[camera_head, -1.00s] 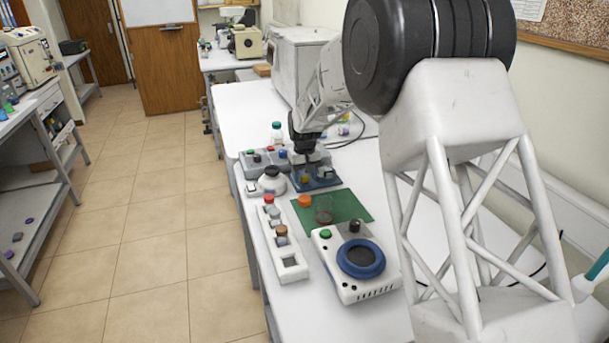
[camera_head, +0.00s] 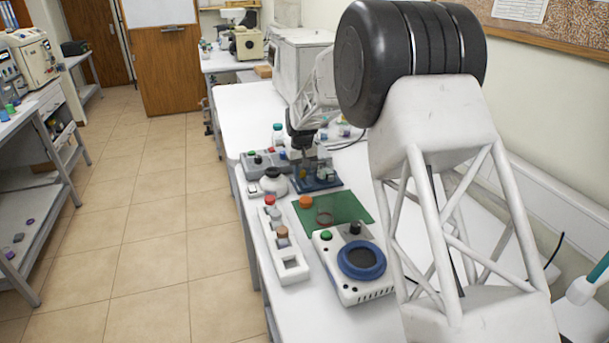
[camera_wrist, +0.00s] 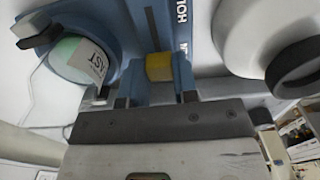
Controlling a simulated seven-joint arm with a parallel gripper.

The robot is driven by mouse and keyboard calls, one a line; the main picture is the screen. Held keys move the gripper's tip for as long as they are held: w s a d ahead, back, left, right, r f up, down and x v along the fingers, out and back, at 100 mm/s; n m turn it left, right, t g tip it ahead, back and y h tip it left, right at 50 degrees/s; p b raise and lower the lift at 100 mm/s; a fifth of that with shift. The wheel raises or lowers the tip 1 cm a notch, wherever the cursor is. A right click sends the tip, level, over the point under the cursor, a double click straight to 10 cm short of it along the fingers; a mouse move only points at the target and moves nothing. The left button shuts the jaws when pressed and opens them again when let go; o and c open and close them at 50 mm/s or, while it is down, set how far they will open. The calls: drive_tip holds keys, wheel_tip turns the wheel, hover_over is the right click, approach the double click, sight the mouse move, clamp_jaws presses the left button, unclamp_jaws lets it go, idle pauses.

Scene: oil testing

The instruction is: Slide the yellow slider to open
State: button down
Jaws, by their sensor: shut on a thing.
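The yellow slider (camera_wrist: 158,66) shows in the wrist view on the face of a blue device, below a dark slot. My gripper (camera_wrist: 156,88) has one finger on each side of the slider and is shut on it. In the head view the blue device (camera_head: 318,186) stands on the white bench behind the green mat, with my gripper (camera_head: 309,169) over it. The slider is too small there to tell clearly.
In the wrist view a round green-topped part (camera_wrist: 78,60) is at left and a white rounded body (camera_wrist: 270,35) at right. In front stand a green mat (camera_head: 345,207), a white instrument with a blue ring (camera_head: 352,290) and a white rack (camera_head: 290,268).

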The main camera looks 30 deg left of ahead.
drive_tip(key=shift+w+a, duration=0.4)
drive_tip(key=shift+a, duration=0.05)
drive_tip(key=c, duration=0.9)
unclamp_jaws()
drive_tip(key=shift+r, duration=3.9)
